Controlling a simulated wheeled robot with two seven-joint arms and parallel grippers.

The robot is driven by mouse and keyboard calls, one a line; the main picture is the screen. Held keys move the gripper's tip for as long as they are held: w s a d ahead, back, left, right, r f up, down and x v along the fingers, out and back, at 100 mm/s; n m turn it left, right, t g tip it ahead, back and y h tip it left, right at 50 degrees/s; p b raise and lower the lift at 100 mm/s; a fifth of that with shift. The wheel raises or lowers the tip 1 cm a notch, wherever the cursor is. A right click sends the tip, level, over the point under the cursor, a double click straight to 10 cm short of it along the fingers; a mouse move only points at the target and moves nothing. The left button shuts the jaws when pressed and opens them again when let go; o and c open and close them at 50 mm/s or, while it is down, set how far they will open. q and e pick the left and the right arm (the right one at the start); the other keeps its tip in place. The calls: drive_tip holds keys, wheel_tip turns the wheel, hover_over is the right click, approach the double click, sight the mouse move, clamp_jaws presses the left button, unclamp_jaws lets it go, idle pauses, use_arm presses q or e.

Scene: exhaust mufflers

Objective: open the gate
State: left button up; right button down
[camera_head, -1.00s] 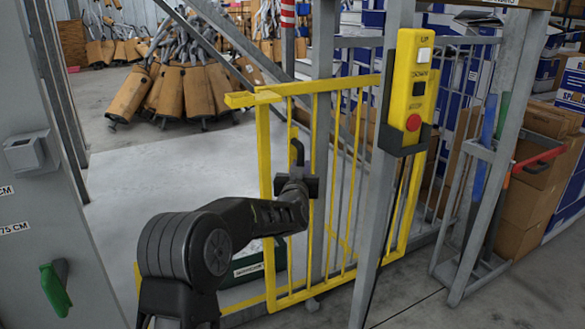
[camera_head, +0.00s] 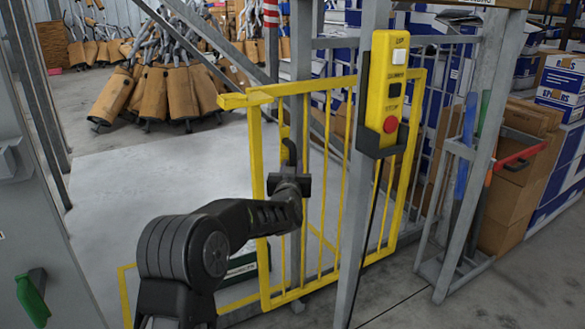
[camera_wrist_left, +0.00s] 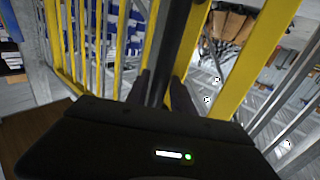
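The yellow barred gate (camera_head: 327,92) stands upright in the middle of the head view, beside a grey post. A black hooked handle (camera_head: 291,150) is on its left part. My left gripper (camera_head: 291,181) is at this handle, with the hook's top showing above it. In the left wrist view, the two dark fingers (camera_wrist_left: 160,92) lie on either side of the dark upright handle bar (camera_wrist_left: 174,45) and look shut on it; the exact contact is in shadow. Yellow gate bars (camera_wrist_left: 245,65) show on both sides. My right gripper is not in view.
A yellow control box (camera_head: 388,85) with buttons hangs on a grey post (camera_head: 352,200) in front of the gate. A grey trolley (camera_head: 460,200) and cardboard boxes (camera_head: 515,190) stand at right. A grey cabinet (camera_head: 45,235) is at left. Floor behind the gate (camera_head: 150,190) is clear.

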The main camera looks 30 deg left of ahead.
use_arm(q)
drive_tip(key=p+v, duration=0.1)
drive_tip(key=v, duration=0.7)
drive_tip(key=shift+w+f, duration=0.1)
drive_tip(key=shift+w, duration=0.05)
idle(0.4)
